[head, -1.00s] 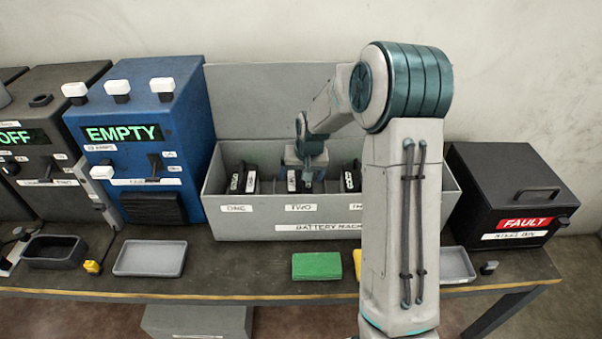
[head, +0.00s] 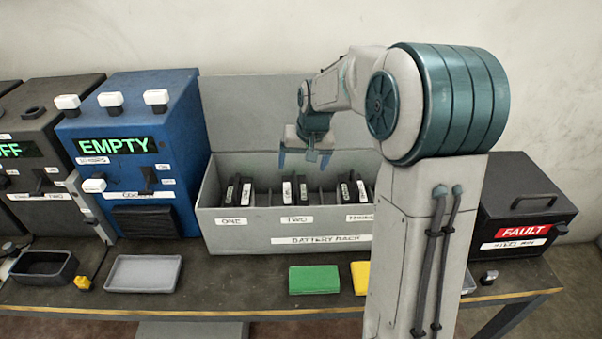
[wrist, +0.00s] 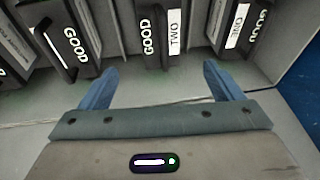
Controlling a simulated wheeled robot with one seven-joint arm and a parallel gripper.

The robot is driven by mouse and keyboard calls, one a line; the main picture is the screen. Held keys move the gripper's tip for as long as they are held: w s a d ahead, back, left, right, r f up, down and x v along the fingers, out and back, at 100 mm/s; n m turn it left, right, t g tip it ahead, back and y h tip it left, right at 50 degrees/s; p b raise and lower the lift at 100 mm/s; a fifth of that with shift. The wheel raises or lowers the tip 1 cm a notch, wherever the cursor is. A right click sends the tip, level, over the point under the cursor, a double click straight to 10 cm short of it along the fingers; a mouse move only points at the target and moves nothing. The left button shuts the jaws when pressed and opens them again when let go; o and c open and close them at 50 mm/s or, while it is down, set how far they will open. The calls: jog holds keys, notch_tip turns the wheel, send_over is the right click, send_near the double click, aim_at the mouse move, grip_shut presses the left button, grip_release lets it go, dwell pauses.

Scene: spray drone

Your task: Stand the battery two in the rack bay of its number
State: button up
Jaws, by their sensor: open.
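Battery two (wrist: 174,35), dark with a white TWO label and the word GOOD beside it, stands upright in the rack in the wrist view. In the head view dark upright battery shapes (head: 287,191) stand behind the TWO label of the grey battery rack (head: 230,240). My gripper (head: 303,160) is open and empty above the TWO bay, its blue fingers apart. In the wrist view my gripper (wrist: 160,85) has a finger on either side of battery two's line, clear of it. The battery's lower part is hidden by the rack.
More batteries stand in bays ONE (head: 232,191) and THREE (head: 345,191). The blue EMPTY machine (head: 140,150) is left of the rack, the black FAULT bin (head: 525,215) right. A grey tray (head: 143,273) and green cloth (head: 314,280) lie in front. My arm hides the rack's right end.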

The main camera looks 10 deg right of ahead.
jog(key=s+r+n, duration=0.1)
jog(key=s+r, duration=0.1)
jog(key=s, duration=1.2)
jog(key=s+a+r+h, duration=0.1)
jog(key=s+r, duration=0.1)
jog(key=s, duration=1.2)
jog(key=shift+n, duration=0.4)
jog(key=shift+s, duration=0.1)
